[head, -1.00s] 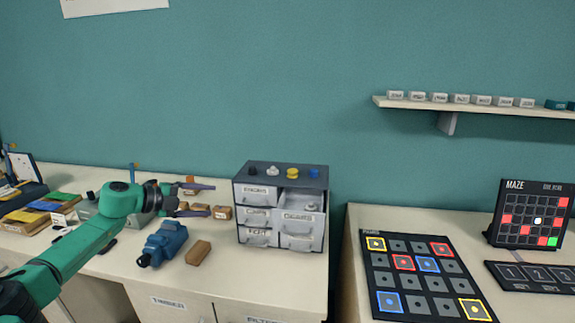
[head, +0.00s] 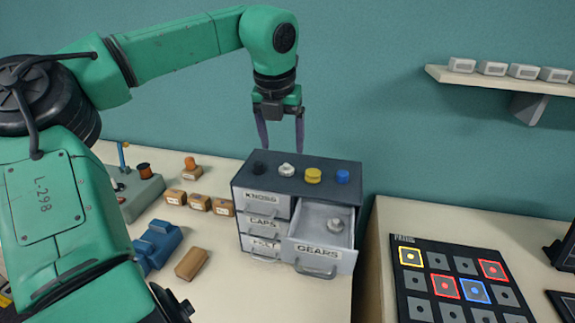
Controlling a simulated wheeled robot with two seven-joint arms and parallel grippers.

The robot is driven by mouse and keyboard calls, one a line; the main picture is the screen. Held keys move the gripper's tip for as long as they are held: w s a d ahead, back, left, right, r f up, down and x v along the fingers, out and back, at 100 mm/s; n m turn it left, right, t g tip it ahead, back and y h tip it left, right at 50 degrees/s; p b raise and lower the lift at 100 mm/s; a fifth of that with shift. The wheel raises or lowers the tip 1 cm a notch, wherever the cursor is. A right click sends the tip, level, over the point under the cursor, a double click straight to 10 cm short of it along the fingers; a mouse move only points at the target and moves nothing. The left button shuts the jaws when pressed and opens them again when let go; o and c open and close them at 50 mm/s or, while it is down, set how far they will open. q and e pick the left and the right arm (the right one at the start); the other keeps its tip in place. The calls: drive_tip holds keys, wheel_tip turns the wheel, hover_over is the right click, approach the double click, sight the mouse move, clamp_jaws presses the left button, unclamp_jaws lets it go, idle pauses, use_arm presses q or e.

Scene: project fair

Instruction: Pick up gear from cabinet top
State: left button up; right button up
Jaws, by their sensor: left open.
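The grey cabinet (head: 267,232) stands on the left table. On its top (head: 322,189) sit a dark knob (head: 259,169), a pale grey gear-like piece (head: 287,170), a yellow round piece (head: 313,176) and a blue piece (head: 342,176). The drawer labelled GEARS (head: 318,252) is pulled out, with another pale grey piece (head: 335,226) in it. My left gripper (head: 281,148) points down with its two fingers apart and empty. In the picture its tips are just above the dark knob and the pale gear; it touches neither visibly. My right gripper is out of view.
Small wooden boxes (head: 199,202), a blue tool (head: 157,245) and a brown block (head: 192,263) lie left of the cabinet. A wall shelf (head: 500,83) is at upper right. A gap separates the right table, which bears a black tile board (head: 455,284).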

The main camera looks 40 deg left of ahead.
sight(286, 165)
use_arm(q)
drive_tip(key=p+x, duration=0.1)
drive_tip(key=x, duration=0.1)
drive_tip(key=p+x, duration=0.1)
drive_tip(key=x, duration=0.1)
drive_tip(key=p+x, duration=0.1)
drive_tip(key=x, duration=0.2)
drive_tip(key=shift+w, duration=0.4)
drive_tip(key=shift+a+f, duration=0.1)
drive_tip(key=shift+f, duration=0.05)
drive_tip(key=shift+c, duration=0.9)
drive_tip(key=c, duration=1)
clamp_jaws()
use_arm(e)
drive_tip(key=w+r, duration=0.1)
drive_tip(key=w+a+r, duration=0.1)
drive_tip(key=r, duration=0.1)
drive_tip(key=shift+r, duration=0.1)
